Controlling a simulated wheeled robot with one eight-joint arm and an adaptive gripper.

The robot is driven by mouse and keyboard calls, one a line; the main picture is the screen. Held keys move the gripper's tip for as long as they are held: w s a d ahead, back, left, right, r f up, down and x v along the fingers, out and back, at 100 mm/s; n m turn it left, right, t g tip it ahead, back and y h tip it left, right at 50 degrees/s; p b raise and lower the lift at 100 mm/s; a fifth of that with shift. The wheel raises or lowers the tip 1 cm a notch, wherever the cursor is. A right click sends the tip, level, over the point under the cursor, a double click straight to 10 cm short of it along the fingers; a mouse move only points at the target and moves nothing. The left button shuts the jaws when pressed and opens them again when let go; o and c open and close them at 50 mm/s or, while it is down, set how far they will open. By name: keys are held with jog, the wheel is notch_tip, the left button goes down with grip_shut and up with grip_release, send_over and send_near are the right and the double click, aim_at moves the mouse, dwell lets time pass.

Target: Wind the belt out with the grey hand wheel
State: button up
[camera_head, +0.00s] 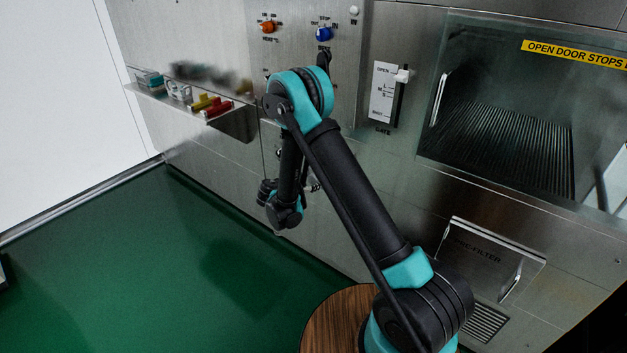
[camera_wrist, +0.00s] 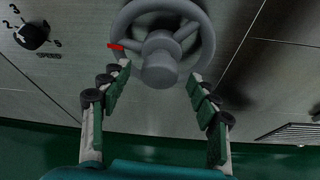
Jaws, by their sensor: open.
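The grey hand wheel (camera_wrist: 199,22) is at the top middle of the wrist view, mounted on the metal panel. It has a rim, spokes and a thick round hub (camera_wrist: 160,68), with a small red mark (camera_wrist: 115,46) at its left. My gripper (camera_wrist: 158,78) is open, with one finger to each side of the hub's lower part. I cannot tell whether either finger touches the wheel. In the head view my arm reaches down close to the panel and hides the wheel. The belt cannot be made out for sure in either view.
A black speed knob (camera_wrist: 32,36) is left of the wheel, and a vent grille (camera_wrist: 290,133) is at lower right. The head view shows the gate lever (camera_head: 403,76), a glass door (camera_head: 505,110), the pre-filter flap (camera_head: 490,255) and a ledge with small items (camera_head: 205,103). The green floor (camera_head: 120,260) is clear.

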aim_at(312, 179)
jog(key=shift+x, duration=1.75)
jog(key=shift+c, duration=0.6)
grip_shut()
